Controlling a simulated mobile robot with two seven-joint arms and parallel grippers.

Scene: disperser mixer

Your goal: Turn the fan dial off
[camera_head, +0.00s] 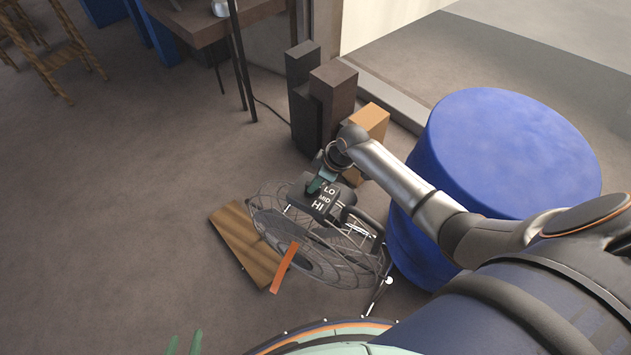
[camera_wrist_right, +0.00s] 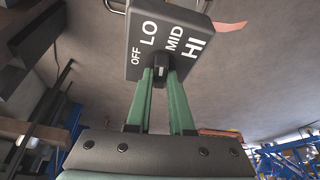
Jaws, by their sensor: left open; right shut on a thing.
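The fan (camera_head: 325,262) has a round wire cage and stands on the floor in the middle of the head view. Its dark control box (camera_head: 322,204) carries white setting labels. In the right wrist view the box (camera_wrist_right: 142,55) reads OFF, LO, MID and HI around a small black dial (camera_wrist_right: 160,68). My right gripper (camera_head: 314,186) is at the box, and its green fingers (camera_wrist_right: 161,78) are shut on the dial. I cannot tell which setting the dial points to. My left gripper (camera_head: 185,343) shows only its green fingertips at the bottom edge, apart and empty.
A large blue cylinder (camera_head: 510,150) stands right of the fan, close to my right arm. Dark boxes (camera_head: 332,90) and a wooden box (camera_head: 368,122) stand behind it. A wooden board (camera_head: 245,243) lies beside the cage.

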